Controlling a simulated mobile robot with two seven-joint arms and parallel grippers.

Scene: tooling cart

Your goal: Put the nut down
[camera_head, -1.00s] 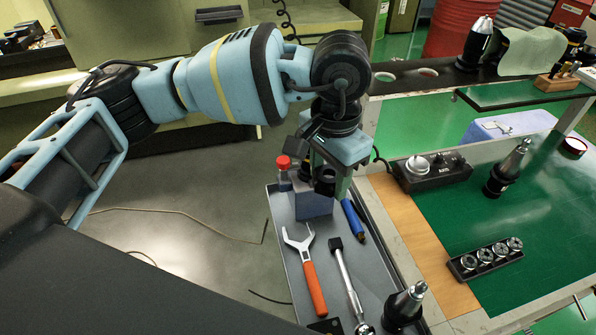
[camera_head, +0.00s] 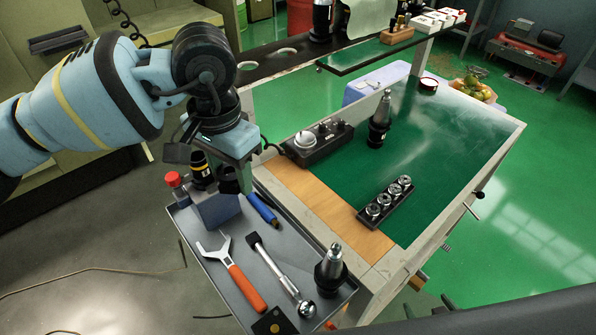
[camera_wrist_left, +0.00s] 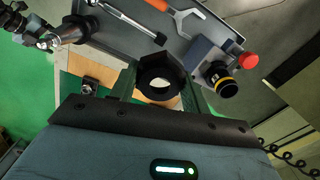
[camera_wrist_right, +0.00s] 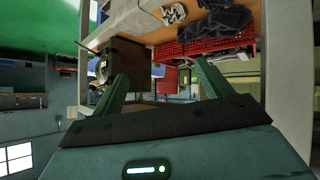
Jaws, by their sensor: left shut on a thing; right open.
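The nut (camera_wrist_left: 160,66) is a dark six-sided ring with a wide round hole, in the middle of the left wrist view. My left gripper (camera_wrist_left: 160,88) is shut on it, one finger on each side. In the head view my left gripper (camera_head: 234,180) hangs over the far end of the grey tray (camera_head: 205,268), by the blue-grey block; the nut is hard to make out there. I cannot tell its exact height. My right gripper (camera_wrist_right: 162,86) is open and empty in the right wrist view, with its fingers wide apart.
The block (camera_head: 216,210) holds a black piece with a yellow band (camera_head: 203,172). The green mat (camera_head: 440,130) has much free room.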

